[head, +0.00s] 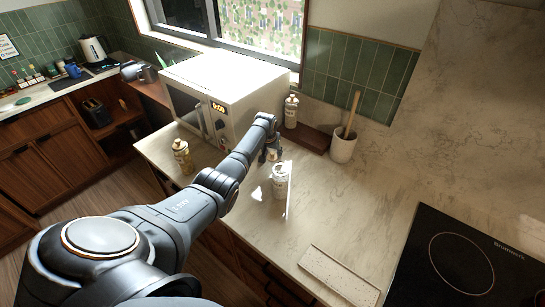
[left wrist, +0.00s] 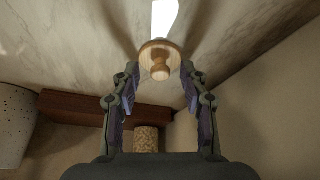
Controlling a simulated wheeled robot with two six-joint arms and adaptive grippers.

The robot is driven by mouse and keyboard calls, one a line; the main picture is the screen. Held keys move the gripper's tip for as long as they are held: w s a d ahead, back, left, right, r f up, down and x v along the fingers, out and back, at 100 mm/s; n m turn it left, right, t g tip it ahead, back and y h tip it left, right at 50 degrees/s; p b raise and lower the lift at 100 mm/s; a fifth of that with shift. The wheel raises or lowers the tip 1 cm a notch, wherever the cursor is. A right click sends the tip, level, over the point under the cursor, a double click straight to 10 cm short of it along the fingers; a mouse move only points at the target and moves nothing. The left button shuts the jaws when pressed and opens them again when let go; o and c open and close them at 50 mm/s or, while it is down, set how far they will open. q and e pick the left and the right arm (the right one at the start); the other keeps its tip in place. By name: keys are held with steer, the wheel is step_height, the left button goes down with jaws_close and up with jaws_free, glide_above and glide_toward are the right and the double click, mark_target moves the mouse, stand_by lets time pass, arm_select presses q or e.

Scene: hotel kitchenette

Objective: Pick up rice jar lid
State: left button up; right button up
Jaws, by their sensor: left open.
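A pale jar (head: 280,183) with a label stands upright on the counter; I take it as the rice jar. In the left wrist view, a round wooden lid (left wrist: 153,48) with a knob (left wrist: 160,72) lies straight ahead, a bright white shape beyond it. My left gripper (head: 272,156) is just behind the jar in the head view. In the left wrist view the gripper (left wrist: 160,70) is open, with a fingertip on each side of the knob. I cannot tell whether they touch it. My right gripper is not in view.
A similar jar (head: 291,112) stands by a dark wooden board (head: 312,140) at the wall. A utensil crock (head: 343,148), microwave (head: 240,88) and gold-toned jar (head: 182,157) are nearby. A speckled tray (head: 338,276) and black cooktop (head: 462,262) are at right. Counter right of the jar is clear.

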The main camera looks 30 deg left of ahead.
arm_select(q)
steer(key=c, duration=0.9)
steer(key=shift+o, duration=0.2)
